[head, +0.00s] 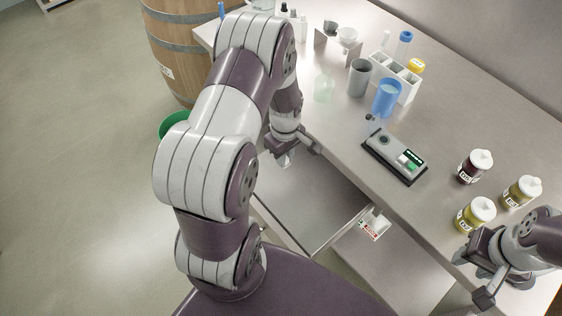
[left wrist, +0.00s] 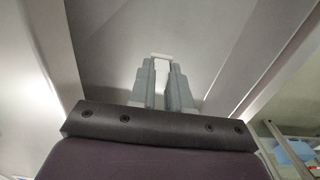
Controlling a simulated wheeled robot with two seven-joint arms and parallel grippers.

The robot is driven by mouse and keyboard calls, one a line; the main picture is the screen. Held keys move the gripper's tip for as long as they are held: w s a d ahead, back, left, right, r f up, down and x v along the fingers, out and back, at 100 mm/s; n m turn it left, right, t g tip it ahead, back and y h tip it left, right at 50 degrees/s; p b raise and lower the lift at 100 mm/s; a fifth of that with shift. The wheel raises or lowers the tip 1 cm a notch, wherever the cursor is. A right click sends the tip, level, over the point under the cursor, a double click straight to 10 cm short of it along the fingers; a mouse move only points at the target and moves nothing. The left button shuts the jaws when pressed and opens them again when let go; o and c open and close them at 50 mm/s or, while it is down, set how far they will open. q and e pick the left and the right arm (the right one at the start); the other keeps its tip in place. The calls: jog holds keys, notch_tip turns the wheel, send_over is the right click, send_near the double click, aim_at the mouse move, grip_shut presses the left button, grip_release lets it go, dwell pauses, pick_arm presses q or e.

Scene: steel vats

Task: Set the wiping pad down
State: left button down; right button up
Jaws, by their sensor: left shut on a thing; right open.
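My left gripper (head: 286,156) is beside the table's left edge, above an open drawer (head: 282,205). In the left wrist view my left gripper (left wrist: 163,78) is shut on a small white piece (left wrist: 162,56), likely the wiping pad. Only its edge shows between the fingertips. In the head view the pad cannot be made out. My right gripper (head: 478,280) is open and empty at the lower right, near the yellow jars.
On the steel table (head: 340,150) stand a grey device (head: 394,156), a blue cup (head: 387,98), a grey cup (head: 359,78), a white rack (head: 408,84), a dark jar (head: 474,166) and yellow jars (head: 475,214). A white labelled item (head: 375,223) lies below the table edge. A barrel (head: 178,50) stands behind.

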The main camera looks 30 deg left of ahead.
aim_at(275, 171)
pick_arm(q)
jog(key=a, duration=0.1)
jog(key=a+f, duration=0.1)
jog(key=a, duration=0.1)
jog(key=shift+s+f, duration=0.2)
jog(key=shift+f, duration=0.15)
jog(key=shift+a+f, duration=0.1)
jog(key=shift+f, duration=2)
jog(key=shift+f, duration=0.1)
jog(key=c, duration=1.1)
grip_release()
notch_tip(275, 171, up, 13)
jog(key=s+d+r+m, duration=0.2)
jog(key=d+m, duration=0.2)
jog(key=m, duration=0.1)
jog(key=s+d+r+m+t, duration=0.1)
jog(key=s+d+r+m, duration=0.2)
jog(key=d+m, duration=0.2)
jog(key=s+d+r+m, duration=0.2)
jog(key=s+d+m, duration=0.1)
jog(key=d+m, duration=0.1)
jog(key=shift+d+r+m, duration=0.2)
jog(key=shift+r+m, duration=0.2)
jog(key=shift+m, duration=0.1)
